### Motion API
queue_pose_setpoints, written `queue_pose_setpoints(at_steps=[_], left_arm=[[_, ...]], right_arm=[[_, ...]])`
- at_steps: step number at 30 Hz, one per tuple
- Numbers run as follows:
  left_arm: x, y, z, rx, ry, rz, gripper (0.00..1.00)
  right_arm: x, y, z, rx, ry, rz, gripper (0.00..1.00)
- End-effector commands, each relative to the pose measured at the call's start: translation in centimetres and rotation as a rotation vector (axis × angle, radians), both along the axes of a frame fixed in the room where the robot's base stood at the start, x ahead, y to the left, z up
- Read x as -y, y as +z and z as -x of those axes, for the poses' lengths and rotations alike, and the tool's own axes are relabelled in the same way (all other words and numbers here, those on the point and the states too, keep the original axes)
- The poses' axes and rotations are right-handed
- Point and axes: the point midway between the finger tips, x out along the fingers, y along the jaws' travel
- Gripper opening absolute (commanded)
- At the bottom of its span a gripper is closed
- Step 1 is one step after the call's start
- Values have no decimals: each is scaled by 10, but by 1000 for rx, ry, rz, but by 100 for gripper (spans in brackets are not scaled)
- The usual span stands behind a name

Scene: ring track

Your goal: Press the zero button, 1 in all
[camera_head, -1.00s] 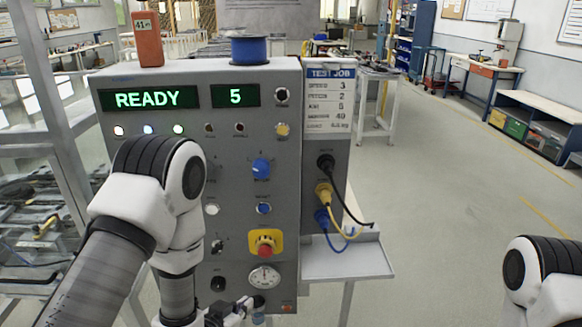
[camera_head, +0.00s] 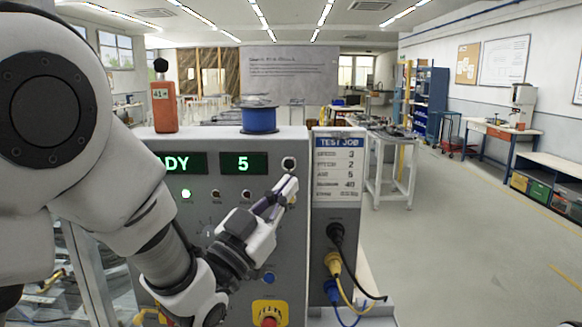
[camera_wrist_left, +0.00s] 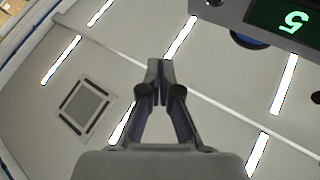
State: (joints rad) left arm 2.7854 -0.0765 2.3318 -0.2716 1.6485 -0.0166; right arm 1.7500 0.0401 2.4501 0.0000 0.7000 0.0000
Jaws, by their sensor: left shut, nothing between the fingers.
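A grey test panel (camera_head: 298,250) stands ahead with a display ending in "DY" (camera_head: 183,163) and another reading 5 (camera_head: 243,163). The wrist view also shows the 5 display (camera_wrist_left: 290,18). A dark round control (camera_head: 288,163) sits right of the 5. A blue button (camera_head: 268,278) shows lower down. I cannot read which control is zero. My left gripper (camera_head: 291,187) is shut and empty, its tips just below the dark control; contact cannot be told. It hides the yellow control. In the wrist view its fingers (camera_wrist_left: 160,70) are together. My right gripper is out of view.
A red emergency stop on a yellow plate (camera_head: 270,312) sits low on the panel. A blue spool (camera_head: 260,118) and an orange box (camera_head: 164,105) stand on top. Yellow and blue cables (camera_head: 345,290) loop from the right side. The floor to the right is clear.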

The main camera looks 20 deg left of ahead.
Motion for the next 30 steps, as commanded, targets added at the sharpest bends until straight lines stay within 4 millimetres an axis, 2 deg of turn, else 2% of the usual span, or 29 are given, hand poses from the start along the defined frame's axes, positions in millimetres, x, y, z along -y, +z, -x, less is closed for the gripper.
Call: queue_pose_setpoints(at_steps=[3, 14, 20, 27, 30], left_arm=[[0, 5, 2, 12, 1, 0, 0], [-1, 5, -2, 8, 0, 2, 0], [-8, 7, -24, 7, 2, 3, 0], [-18, 7, -58, 7, 2, 2, 0], [-21, 4, -70, 8, 1, 1, 0]], right_arm=[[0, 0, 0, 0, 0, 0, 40], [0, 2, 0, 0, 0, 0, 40], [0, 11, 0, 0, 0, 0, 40], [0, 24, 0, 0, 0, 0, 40], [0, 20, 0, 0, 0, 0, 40]])
